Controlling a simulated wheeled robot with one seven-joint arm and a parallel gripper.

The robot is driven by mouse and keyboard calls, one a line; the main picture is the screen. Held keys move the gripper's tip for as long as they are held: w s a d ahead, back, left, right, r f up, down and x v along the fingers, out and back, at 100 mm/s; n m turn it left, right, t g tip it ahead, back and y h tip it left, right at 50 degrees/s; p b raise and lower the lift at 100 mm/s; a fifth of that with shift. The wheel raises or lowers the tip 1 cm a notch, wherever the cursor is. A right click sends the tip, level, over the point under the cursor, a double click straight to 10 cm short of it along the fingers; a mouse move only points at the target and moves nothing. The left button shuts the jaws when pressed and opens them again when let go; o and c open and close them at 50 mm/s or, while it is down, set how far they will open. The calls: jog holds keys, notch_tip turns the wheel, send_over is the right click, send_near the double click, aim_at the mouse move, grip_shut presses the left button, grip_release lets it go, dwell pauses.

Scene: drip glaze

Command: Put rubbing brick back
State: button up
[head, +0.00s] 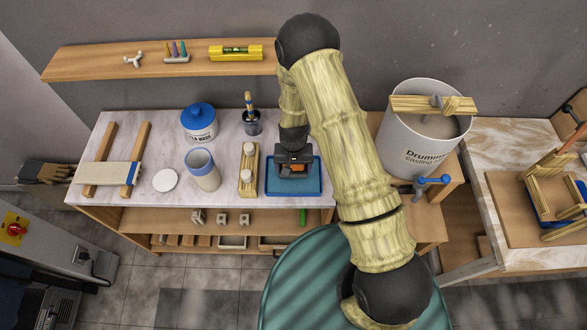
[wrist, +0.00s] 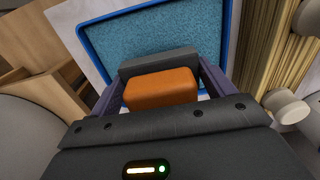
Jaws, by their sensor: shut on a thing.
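My gripper (head: 294,163) is shut on the rubbing brick, a block with an orange part (wrist: 161,90) and a dark grey part (wrist: 159,62). The brick sits between the two fingers in the wrist view, and a bit of its orange shows under the gripper in the head view (head: 297,168). Gripper and brick are over the blue-rimmed tray (head: 293,193) with a blue-green textured bed, which also shows in the wrist view (wrist: 150,35). I cannot tell whether the brick touches the bed.
A wooden holder with white knobs (head: 249,185) stands close left of the tray. Further left are a cup (head: 203,172), a blue-lidded jar (head: 199,123) and a brush pot (head: 251,122). A large white drum (head: 410,145) stands right, behind my arm. The counter's front edge is near.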

notch_tip(320, 180, down, 2)
jog(key=shift+w+p, duration=0.1)
jog(key=shift+p, duration=0.25)
jog(key=shift+f, duration=0.25)
jog(key=shift+s, duration=0.25)
jog(key=shift+w+f, duration=0.1)
jog(key=shift+f, duration=0.05)
jog(key=o, duration=0.9)
jog(key=shift+r, duration=0.3)
notch_tip(320, 180, up, 12)
jog(key=b, duration=0.4)
jog(key=shift+f, duration=0.1)
